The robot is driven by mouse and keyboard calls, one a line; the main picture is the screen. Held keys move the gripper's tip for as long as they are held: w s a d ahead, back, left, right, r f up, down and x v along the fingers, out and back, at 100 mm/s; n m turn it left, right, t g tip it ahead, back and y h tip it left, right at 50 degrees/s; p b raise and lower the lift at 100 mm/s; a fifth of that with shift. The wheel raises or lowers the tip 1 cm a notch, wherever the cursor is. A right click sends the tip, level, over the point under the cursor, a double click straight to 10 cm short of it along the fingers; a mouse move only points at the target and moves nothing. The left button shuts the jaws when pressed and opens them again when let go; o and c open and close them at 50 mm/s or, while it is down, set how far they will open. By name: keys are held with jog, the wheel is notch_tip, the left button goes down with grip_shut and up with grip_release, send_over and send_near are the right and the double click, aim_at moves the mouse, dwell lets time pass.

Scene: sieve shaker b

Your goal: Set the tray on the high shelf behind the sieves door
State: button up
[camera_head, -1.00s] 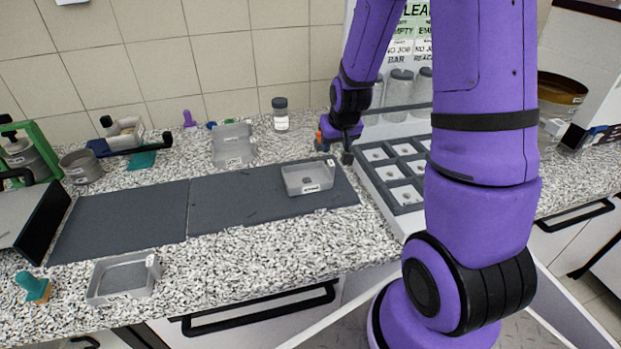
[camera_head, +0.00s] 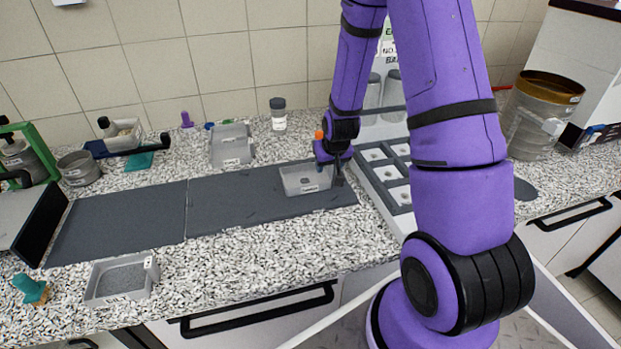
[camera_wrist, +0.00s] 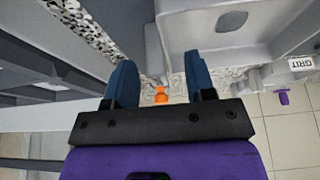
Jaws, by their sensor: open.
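A clear, shallow tray (camera_head: 303,189) with a white label sits on the right end of the dark mat. My gripper (camera_head: 331,168) is low at the tray's right rear corner, pointing down, its fingers partly hidden against the tray. In the wrist view, my gripper (camera_wrist: 161,82) is open. A pale upright part of the tray appears in line with the gap between the blue fingers. The tray (camera_wrist: 205,42) also shows there, with a small dark patch inside. I cannot make out a sieves door or a high shelf behind one.
A rack with pale square compartments (camera_head: 392,172) stands just right of my gripper. Other clear trays stand at the back (camera_head: 231,163) and front left (camera_head: 96,292). A dark-lidded jar (camera_head: 278,120) is behind the mat. The left mat (camera_head: 120,222) is clear.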

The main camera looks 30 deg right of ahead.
jog(key=shift+c, duration=0.2)
grip_shut()
jog(key=shift+r, duration=0.15)
